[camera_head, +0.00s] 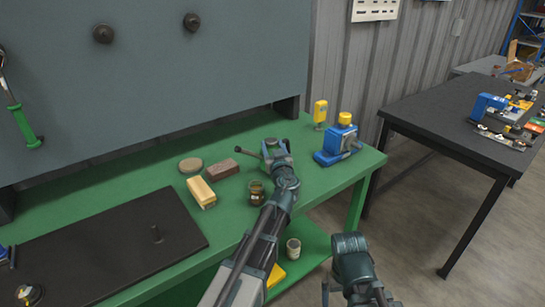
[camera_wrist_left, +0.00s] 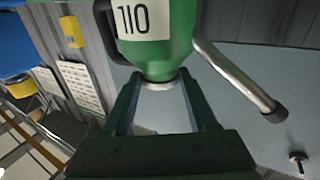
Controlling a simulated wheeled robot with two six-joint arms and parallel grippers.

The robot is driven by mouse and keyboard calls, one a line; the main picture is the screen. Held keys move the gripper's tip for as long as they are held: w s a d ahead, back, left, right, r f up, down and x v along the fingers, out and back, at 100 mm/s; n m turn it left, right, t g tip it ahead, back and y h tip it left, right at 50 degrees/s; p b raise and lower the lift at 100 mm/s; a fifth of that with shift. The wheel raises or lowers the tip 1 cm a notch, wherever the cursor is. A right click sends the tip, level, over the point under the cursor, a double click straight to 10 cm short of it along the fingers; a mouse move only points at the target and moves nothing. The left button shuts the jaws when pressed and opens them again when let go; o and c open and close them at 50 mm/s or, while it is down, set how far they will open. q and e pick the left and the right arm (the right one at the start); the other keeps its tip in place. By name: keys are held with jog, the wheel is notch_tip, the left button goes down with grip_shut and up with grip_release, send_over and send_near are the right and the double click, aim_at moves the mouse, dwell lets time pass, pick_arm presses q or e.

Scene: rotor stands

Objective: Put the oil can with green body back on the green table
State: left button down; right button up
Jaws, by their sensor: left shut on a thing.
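The oil can with green body (camera_wrist_left: 165,45) fills the top middle of the left wrist view. In the head view my left gripper (camera_head: 280,165) is over the right part of the green table (camera_head: 325,185); the can is small there and partly hard to make out. Part of my right arm shows at the bottom, but its gripper fingers do not.
A blue device with yellow cap (camera_head: 337,143) and a yellow item (camera_head: 320,113) stand right of my gripper. A yellowish block (camera_head: 201,192), a brown block (camera_head: 223,169) and a small jar (camera_head: 256,192) lie left. A black mat (camera_head: 110,250) covers the table's left.

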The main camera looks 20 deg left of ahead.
pick_arm(q)
jog(key=shift+f+b, duration=0.6)
jog(key=shift+f, duration=0.5)
pick_arm(e)
jog(key=shift+f, duration=1.1)
pick_arm(q)
jog(key=shift+f, duration=0.1)
pick_arm(e)
jog(key=shift+f, duration=0.1)
pick_arm(q)
jog(key=shift+f, duration=0.15)
jog(key=shift+c, duration=1)
grip_release()
